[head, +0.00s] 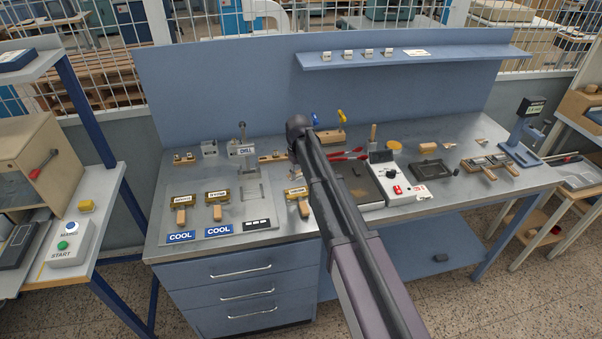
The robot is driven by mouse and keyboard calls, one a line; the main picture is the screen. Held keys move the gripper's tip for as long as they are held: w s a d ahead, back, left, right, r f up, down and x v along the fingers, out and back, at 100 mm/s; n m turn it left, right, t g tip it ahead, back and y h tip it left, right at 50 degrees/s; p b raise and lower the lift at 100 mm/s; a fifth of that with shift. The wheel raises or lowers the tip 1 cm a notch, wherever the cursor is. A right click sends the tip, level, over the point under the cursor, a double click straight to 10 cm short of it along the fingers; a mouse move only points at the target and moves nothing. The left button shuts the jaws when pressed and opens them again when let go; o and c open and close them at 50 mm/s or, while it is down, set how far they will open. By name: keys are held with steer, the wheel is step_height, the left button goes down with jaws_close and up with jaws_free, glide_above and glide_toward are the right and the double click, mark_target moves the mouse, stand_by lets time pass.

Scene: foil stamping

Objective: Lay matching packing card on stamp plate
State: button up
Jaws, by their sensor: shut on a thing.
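My arm reaches up from the lower right across the bench, and its far joint hides what lies behind it. I cannot see my gripper's fingers or anything held in them. Two brass-headed plates with wooden handles, a left one (181,202) and a right one (217,197), lie at the bench's left above blue COOL signs. A third brass-headed plate (296,192) lies just left of my arm. A grey stand with a lever (243,150) rises behind a flat light-grey bed (252,192). I cannot tell which plate is the stamp plate, and no packing card is clearly visible.
A white control box (390,172) sits beside a dark flat plate (360,186). A dark tray (431,170) and two more handled plates (486,168) lie to the right. Bare metal shows along the front edge.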

mark_target(299, 194)
stand_by(0.3)
steer(key=shift+s+f+m, duration=0.15)
steer(key=shift+s+m, duration=0.05)
steer(key=shift+m, duration=1.4)
steer(key=shift+f+b, duration=0.15)
steer(key=shift+b, duration=0.15)
steer(key=shift+f+b, duration=3.35)
steer(key=o, duration=0.8)
